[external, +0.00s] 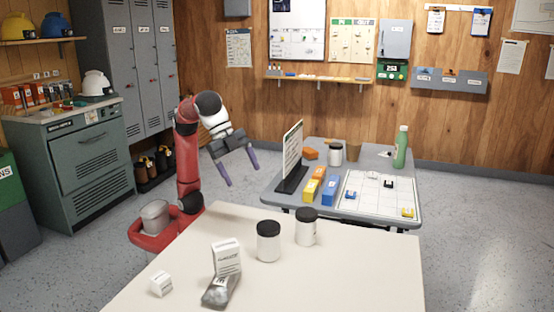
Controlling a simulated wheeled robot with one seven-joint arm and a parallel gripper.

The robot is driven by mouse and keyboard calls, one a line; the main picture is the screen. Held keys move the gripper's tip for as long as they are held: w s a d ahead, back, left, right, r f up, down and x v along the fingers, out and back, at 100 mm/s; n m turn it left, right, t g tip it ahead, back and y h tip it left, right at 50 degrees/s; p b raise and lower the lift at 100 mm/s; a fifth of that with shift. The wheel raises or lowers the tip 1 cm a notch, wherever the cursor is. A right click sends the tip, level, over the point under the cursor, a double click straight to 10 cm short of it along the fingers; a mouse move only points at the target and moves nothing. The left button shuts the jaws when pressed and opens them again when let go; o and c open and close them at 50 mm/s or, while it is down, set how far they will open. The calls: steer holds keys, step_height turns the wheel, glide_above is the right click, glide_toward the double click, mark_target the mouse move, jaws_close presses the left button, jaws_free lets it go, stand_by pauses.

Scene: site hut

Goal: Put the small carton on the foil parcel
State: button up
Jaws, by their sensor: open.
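A small white carton (161,284) sits on the cream table at the front left.
Two white jars with black lids (268,241) (306,227) stand toward the back of the cream table (350,270). Its right side is clear. A grey table (270,204) behind holds an upright board (292,153), colored boxes and a green bottle (401,147).

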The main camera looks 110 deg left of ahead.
steer(key=s+a+f+n, duration=0.1)
steer(key=s+a+f, duration=0.25)
steer(key=a, duration=0.25)
steer(key=s+a+f+n+y, duration=0.1)
steer(key=s+a+f+n, duration=0.1)
steer(key=a+f, duration=0.35)
steer(key=s+a+f+n, duration=0.1)
steer(key=s+a+f, duration=0.2)
steer(key=a, duration=0.5)
steer(key=s+a+f+n, duration=0.3)
steer(key=s+a+f, duration=0.3)
steer(key=f, duration=0.5)
steer(key=shift+s+a+n, duration=0.25)
steer(key=shift+s+n, duration=0.05)
steer(key=shift+s, duration=0.85)
